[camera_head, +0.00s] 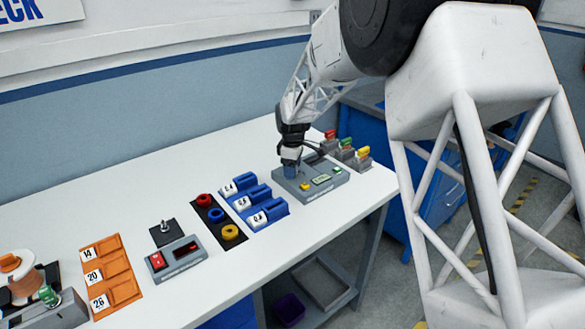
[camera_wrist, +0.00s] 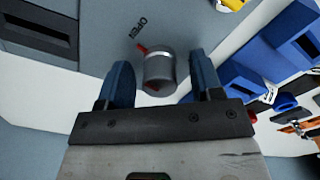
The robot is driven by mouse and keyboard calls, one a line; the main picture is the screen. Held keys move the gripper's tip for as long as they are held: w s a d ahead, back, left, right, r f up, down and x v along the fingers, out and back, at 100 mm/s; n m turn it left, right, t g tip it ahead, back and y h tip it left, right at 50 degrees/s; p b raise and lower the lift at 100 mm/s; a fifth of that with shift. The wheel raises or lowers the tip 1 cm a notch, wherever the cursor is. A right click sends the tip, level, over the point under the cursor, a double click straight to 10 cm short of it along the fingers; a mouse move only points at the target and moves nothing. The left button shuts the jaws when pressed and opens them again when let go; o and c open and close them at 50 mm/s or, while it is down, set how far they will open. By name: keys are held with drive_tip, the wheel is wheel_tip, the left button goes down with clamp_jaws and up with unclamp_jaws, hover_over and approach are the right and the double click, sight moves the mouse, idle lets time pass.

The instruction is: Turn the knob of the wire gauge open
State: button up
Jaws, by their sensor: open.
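The wire gauge (camera_head: 330,187) is a grey box with yellow and green parts on top, at the right end of the white table. My gripper (camera_head: 291,168) is over its left part and hides the knob in the head view. In the wrist view, the knob (camera_wrist: 160,68) is a grey cylinder with a light band and a red mark at its upper left. The word OPEN shows on the grey panel (camera_wrist: 95,40) above it. My gripper (camera_wrist: 162,75) is open, with one blue finger on each side of the knob. I cannot tell whether either finger touches it.
Blue holders (camera_head: 257,203) stand left of the gauge, and small coloured blocks (camera_head: 347,149) on grey stands are behind it. Further left are a black tray (camera_head: 214,216) with coloured rings, a grey device (camera_head: 173,258) and an orange tray (camera_head: 112,274).

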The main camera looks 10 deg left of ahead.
drive_tip(key=shift+r, duration=3.85)
drive_tip(key=shift+s+d+r, duration=0.25)
drive_tip(key=shift+d+r, duration=0.05)
drive_tip(key=s+d+r+m+t, duration=0.1)
drive_tip(key=s+d+r+m, duration=0.4)
drive_tip(key=s+d, duration=0.5)
drive_tip(key=s+d+r+m, duration=0.3)
drive_tip(key=s+d+r, duration=0.45)
drive_tip(key=s, duration=0.35)
drive_tip(key=s+d+f+m, duration=0.1)
drive_tip(key=s+d+m, duration=0.3)
drive_tip(key=s, duration=0.9)
drive_tip(key=s+d+f+m+t, duration=0.1)
drive_tip(key=s+d+m, duration=0.3)
drive_tip(key=s, duration=1)
drive_tip(key=shift+s+d+f+m+t, duration=0.15)
drive_tip(key=shift+d+f+m+t, duration=0.15)
drive_tip(key=shift+d+f, duration=0.7)
